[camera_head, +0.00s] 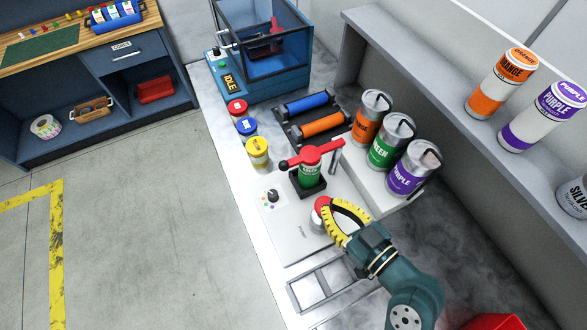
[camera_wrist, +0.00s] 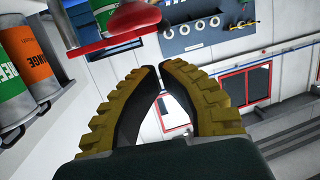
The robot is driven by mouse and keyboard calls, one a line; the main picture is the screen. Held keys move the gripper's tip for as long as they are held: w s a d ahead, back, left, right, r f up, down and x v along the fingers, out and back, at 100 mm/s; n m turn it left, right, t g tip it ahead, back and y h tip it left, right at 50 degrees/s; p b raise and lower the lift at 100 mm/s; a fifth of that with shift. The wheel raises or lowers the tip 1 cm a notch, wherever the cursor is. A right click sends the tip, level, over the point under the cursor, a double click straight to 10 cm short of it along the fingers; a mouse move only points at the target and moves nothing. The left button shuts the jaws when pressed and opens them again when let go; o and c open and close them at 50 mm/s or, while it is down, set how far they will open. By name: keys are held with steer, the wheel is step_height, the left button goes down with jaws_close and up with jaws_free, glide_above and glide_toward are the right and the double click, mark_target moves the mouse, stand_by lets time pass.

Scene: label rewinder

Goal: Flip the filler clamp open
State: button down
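The filler clamp is a red lever (camera_head: 312,157) lying across the top of a green-labelled can (camera_head: 309,174), with a dark ball knob (camera_head: 284,166) at its left end. The can sits in a dark holder on the white filler base (camera_head: 292,232). My gripper (camera_head: 331,206), with yellow ribbed fingers, is in front of the clamp and apart from it, close beside a red round cap (camera_head: 321,203). In the wrist view my gripper (camera_wrist: 159,67) has its fingertips nearly together with nothing between them. A red rounded part (camera_wrist: 134,18) shows just beyond them; I cannot tell which part it is.
Orange, green and purple cans (camera_head: 381,143) stand on a raised ledge right of the filler. Small paint jars (camera_head: 257,151) stand at the left, and rollers (camera_head: 320,124) lie behind. A blue machine (camera_head: 260,75) is at the back.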

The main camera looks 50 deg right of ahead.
mark_target(288, 164)
steer(key=p+x, duration=0.3)
steer(key=x, duration=1)
steer(key=shift+w, duration=0.15)
steer(key=shift+w+d+f, duration=0.1)
steer(key=shift+w+f, duration=0.05)
steer(key=shift+w, duration=0.2)
steer(key=shift+w+p, duration=0.1)
steer(key=shift+p, duration=0.4)
